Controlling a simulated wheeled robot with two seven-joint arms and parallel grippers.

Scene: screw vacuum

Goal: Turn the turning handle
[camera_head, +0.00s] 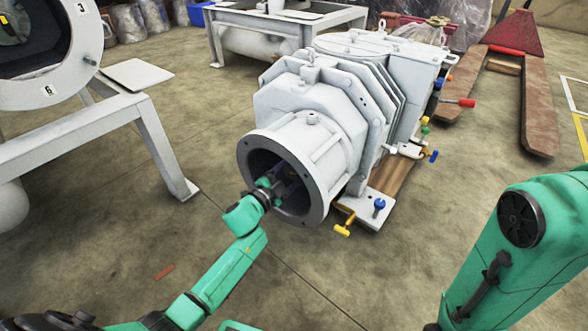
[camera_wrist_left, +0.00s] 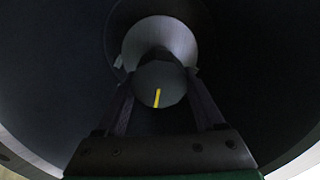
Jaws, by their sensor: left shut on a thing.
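The white screw vacuum pump (camera_head: 318,105) stands on the floor with its round open end (camera_head: 247,150) facing me. My left gripper (camera_head: 285,184) reaches into this opening. In the left wrist view the left gripper (camera_wrist_left: 160,92) is shut on a grey round shaft end, the turning handle (camera_wrist_left: 155,75), with a yellow line mark on its face. The mark points almost straight down, its top leaning slightly right. Behind the shaft end is a wider grey cylinder. The dark housing wall surrounds it. My right arm is at the lower right of the head view; its gripper is out of frame.
Coloured valve handles, yellow (camera_head: 343,229), blue (camera_head: 379,205) and red (camera_head: 459,102), stick out at the pump's right side. A white frame (camera_head: 160,150) stands at left. A pallet jack (camera_head: 540,110) is at upper right. Floor in front is mostly clear.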

